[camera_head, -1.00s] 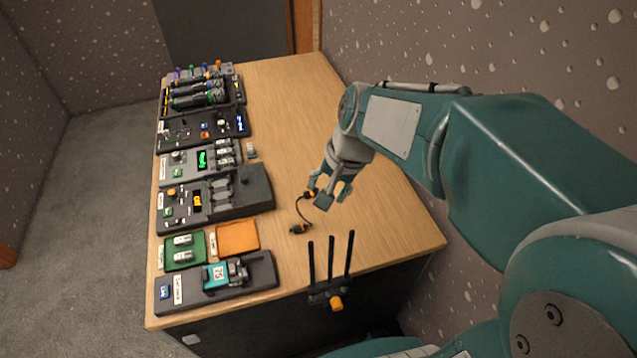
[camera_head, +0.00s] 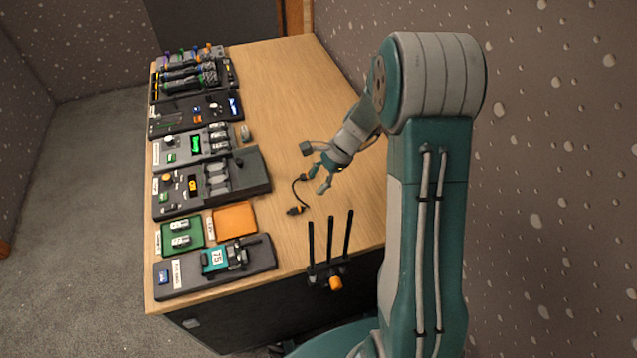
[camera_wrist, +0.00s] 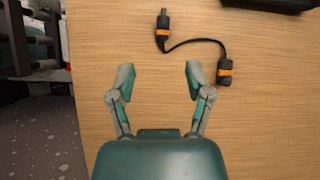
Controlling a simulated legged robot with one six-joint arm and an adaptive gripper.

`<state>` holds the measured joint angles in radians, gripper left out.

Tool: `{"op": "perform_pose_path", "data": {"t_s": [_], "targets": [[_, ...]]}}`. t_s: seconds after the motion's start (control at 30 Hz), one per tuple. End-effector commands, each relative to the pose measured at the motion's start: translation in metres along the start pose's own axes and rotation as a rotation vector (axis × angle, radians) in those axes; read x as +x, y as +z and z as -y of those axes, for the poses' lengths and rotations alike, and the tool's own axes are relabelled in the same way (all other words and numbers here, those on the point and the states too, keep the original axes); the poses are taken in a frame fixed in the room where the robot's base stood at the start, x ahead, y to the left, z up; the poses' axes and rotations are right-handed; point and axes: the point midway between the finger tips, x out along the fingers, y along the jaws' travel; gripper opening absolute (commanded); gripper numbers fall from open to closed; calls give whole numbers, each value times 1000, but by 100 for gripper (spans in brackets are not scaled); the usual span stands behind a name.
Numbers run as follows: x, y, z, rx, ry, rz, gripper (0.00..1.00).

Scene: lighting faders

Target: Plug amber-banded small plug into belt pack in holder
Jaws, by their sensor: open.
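A short black cable (camera_wrist: 190,42) lies on the table with an amber-banded plug at each end. The slimmer plug (camera_wrist: 162,30) has a narrow tip; in the head view it is the nearer one (camera_head: 296,210). The thicker plug (camera_wrist: 225,72) lies close to my right finger and shows in the head view (camera_head: 306,177). My gripper (camera_wrist: 160,78) is open and empty, its fingers spread short of the slimmer plug; it also shows in the head view (camera_head: 316,168). The teal belt pack (camera_head: 216,261), marked 75, sits in a dark holder (camera_head: 176,286) at the table's near left. Its socket is too small to make out.
A green tray (camera_head: 165,240) and an orange pad (camera_head: 234,219) lie behind the holder. Several dark consoles line the left side, one (camera_head: 250,172) left of the cable. Three upright black rods (camera_head: 330,242) stand at the near table edge.

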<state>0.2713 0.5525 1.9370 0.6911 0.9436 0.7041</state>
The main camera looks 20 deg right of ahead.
Motion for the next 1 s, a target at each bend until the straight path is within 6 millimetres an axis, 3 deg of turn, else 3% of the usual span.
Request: {"op": "perform_pose_path", "data": {"t_s": [0.23, 0.43, 1.0], "targets": [[18, -17, 4, 99, 2, 37, 66], [32, -16, 4, 101, 4, 38, 66], [100, -14, 4, 99, 3, 36, 66]]}}
